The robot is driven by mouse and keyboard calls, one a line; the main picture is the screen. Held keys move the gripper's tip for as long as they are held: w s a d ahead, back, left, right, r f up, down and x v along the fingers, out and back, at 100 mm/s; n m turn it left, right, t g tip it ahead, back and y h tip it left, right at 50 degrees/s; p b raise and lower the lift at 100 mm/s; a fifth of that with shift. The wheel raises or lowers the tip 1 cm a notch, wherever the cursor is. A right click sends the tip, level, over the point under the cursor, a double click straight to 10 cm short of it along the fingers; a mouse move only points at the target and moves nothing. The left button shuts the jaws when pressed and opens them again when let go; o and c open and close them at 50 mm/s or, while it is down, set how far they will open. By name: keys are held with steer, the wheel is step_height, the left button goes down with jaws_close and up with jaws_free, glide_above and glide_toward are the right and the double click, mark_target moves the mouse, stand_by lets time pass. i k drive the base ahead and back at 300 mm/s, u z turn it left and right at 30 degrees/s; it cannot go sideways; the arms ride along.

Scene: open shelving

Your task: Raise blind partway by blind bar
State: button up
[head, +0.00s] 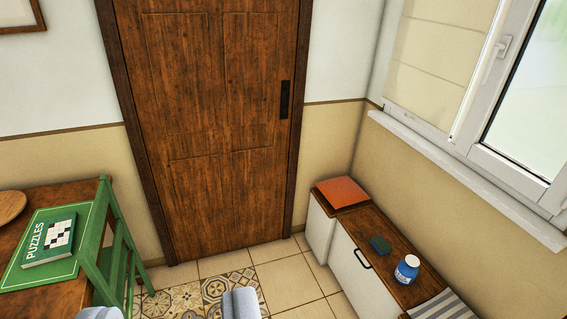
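A beige fabric blind (432,62) with horizontal folds hangs over the left pane of the white-framed window at the upper right. It covers that pane down to near the lower frame, and its top is cut off by the picture edge. I cannot clearly make out a separate blind bar along its lower edge. The two pale grey fingertips of my gripper (170,309) show at the bottom edge, wide apart with nothing between them. My gripper is open, low and to the left, well away from the blind.
A window handle (503,46) and white sill (470,175) are at the right. Below stands a low cabinet (357,272) with an orange cushion (342,191), dark green sponge (380,244) and blue jar (407,268).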

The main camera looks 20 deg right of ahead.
mark_target(432, 102)
steer(key=z, duration=0.15)
steer(key=i, duration=1.3)
steer(key=z, duration=0.5)
steer(key=i, duration=1.45)
steer(key=z, duration=0.35)
